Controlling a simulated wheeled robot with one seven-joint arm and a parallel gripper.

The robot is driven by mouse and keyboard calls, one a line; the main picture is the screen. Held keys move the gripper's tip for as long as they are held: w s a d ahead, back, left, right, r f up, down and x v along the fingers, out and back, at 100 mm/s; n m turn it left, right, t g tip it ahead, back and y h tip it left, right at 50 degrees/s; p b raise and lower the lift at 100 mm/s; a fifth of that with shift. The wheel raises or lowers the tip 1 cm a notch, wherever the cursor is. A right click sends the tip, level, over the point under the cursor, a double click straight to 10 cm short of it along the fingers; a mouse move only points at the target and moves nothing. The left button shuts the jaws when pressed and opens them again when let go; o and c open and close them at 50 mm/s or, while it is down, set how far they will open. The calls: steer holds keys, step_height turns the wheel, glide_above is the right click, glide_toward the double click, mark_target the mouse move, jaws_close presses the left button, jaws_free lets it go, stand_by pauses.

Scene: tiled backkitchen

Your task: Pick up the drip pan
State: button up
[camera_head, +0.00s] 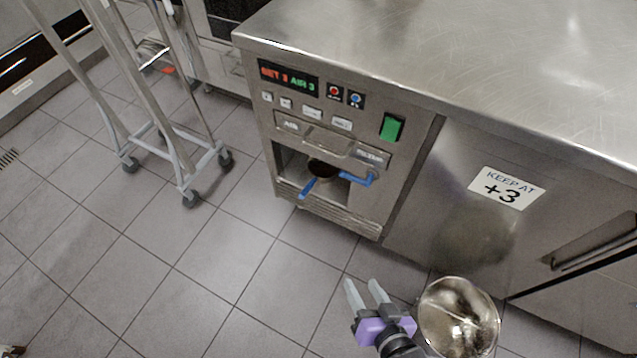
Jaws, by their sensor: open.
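My gripper (363,284) is at the bottom right of centre, with a purple body and two pale fingers apart and nothing between them. A round, shiny metal vessel (458,318) is just right of my gripper, low in the view; a gap shows between it and the fingers. A small dark round pan (322,169) with a blue handle sits in the recess of the steel machine front, well above my gripper in the picture. A second blue handle shows at its right. I cannot tell for certain which of the two is the drip pan.
The steel counter (470,60) fills the upper right, with the machine's panel and a closed cabinet door (440,220) below. A wheeled metal trolley (165,130) stands at the upper left. The tiled floor (200,290) is clear at the left and centre.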

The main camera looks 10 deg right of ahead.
steer(key=w+a+f+m+g+b, duration=0.15)
steer(key=w+a+f+b, duration=0.3)
steer(key=w+f, duration=0.55)
steer(key=m+g+h+b, duration=0.3)
steer(key=m+g+b, duration=0.15)
steer(key=b, duration=1.05)
glide_toward(308, 188)
steer(key=shift+w+d+f+n, duration=0.1)
steer(key=shift+w+f+n, duration=0.3)
steer(key=shift+w+f, duration=0.5)
steer(key=shift+b+x, duration=0.7)
steer(key=shift+x, duration=0.35)
steer(key=b+x, duration=0.2)
steer(key=x, duration=0.1)
steer(key=b+x, duration=0.1)
steer(key=x, duration=0.1)
steer(key=shift+s+f+b, duration=0.25)
steer(key=shift+f+b, duration=0.05)
steer(key=shift+b, duration=0.1)
jaws_close()
